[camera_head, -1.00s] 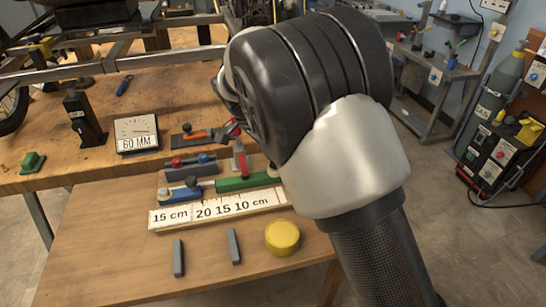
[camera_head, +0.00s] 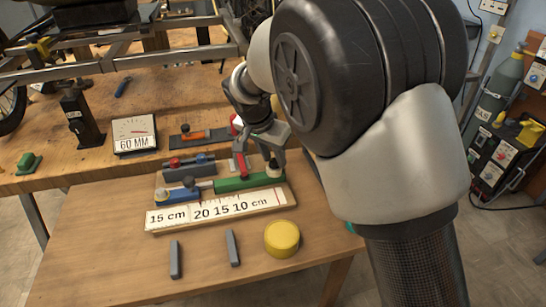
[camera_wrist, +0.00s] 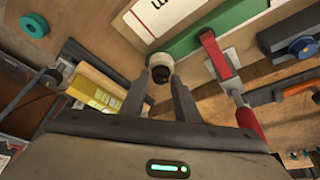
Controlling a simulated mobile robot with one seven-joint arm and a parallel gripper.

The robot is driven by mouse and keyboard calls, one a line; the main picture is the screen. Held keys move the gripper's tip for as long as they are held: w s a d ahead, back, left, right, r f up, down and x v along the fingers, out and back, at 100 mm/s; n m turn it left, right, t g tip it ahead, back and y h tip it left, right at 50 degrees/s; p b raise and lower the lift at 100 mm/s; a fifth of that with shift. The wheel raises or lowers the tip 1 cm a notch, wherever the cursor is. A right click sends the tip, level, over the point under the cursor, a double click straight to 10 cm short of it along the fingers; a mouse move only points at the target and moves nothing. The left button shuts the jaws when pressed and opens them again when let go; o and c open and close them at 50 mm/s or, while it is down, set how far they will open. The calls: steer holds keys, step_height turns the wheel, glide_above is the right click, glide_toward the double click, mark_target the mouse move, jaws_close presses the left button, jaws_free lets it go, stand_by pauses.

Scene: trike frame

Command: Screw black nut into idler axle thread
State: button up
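My gripper (camera_head: 261,158) points down over the right part of the green block (camera_head: 238,184). In the wrist view, its two fingers (camera_wrist: 160,88) are spread on either side of a small cream round piece (camera_wrist: 160,63) with a dark tip (camera_wrist: 160,77). I cannot tell whether the fingers touch it, or whether the dark tip is the black nut. The green block (camera_wrist: 200,32) also shows beside it in the wrist view. A metal frame (camera_head: 110,63) stands at the back left. I cannot make out the idler axle thread.
A red-handled clamp (camera_wrist: 215,55) stands close beside the fingers. A white scale strip (camera_head: 215,208), a yellow round tin (camera_head: 282,238) and two grey bars (camera_head: 175,260) are in front. A gauge marked 60 MM (camera_head: 134,134) is to the left. The front left of the table is bare.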

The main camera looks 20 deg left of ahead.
steer(key=shift+n+y, duration=0.3)
steer(key=shift+n, duration=0.5)
steer(key=shift+d+n+y, duration=0.1)
steer(key=shift+n+y, duration=0.3)
steer(key=shift+n, duration=0.5)
steer(key=c, duration=0.6)
steer(key=shift+m+b, duration=0.35)
steer(key=shift+m, duration=0.05)
steer(key=shift+m+h, duration=0.4)
steer(key=shift+m, duration=0.1)
steer(key=shift+m+h, duration=0.3)
steer(key=shift+m, duration=0.6)
